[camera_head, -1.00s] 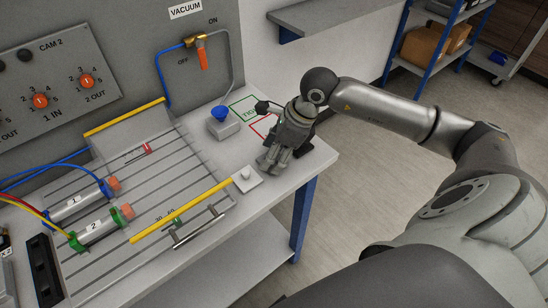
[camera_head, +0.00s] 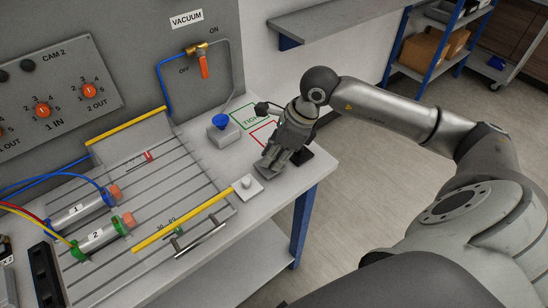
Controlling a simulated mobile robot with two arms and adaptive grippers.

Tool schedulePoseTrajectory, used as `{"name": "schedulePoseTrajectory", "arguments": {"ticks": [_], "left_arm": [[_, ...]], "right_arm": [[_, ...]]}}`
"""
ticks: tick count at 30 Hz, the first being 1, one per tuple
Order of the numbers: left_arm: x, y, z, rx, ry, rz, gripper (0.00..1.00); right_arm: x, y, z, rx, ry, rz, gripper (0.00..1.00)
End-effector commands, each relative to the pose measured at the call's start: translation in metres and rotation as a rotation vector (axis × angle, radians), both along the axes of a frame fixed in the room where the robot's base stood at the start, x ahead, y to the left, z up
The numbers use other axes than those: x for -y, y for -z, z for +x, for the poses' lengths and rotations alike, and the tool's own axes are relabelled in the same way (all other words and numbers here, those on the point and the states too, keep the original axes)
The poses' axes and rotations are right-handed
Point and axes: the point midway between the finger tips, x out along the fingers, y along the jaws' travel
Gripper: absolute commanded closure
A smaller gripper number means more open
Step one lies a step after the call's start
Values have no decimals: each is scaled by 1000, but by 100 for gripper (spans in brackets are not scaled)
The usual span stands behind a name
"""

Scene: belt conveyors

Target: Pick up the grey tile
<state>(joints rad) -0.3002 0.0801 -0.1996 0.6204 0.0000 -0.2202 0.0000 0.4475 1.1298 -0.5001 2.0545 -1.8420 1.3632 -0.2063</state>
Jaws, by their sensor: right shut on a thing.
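My right gripper (camera_head: 273,167) is pointed down at the bench's right end, beside the red-outlined field. It is shut on a flat grey thing that I take to be the grey tile. That thing is mostly hidden by the fingers and similar in colour to them, so its edges are hard to tell. I cannot tell whether it touches the bench top. My left gripper is not in view.
A light plate with a knob (camera_head: 247,188) lies just left of the fingertips, by the yellow bar (camera_head: 183,221). A dark block (camera_head: 302,156) is right of the gripper.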

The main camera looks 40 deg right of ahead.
Motion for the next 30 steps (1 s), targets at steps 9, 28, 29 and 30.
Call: {"name": "schedulePoseTrajectory", "arguments": {"ticks": [9, 28, 29, 30], "left_arm": [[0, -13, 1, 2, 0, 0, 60], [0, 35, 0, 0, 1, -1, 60], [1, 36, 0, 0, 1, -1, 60], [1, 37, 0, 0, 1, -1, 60]], "right_arm": [[6, -64, -51, 7, -2, -10, 100], [10, -87, -105, 14, -3, -10, 100], [10, -88, -108, 12, -3, -9, 100], [11, -90, -111, 13, 0, -8, 100]]}}
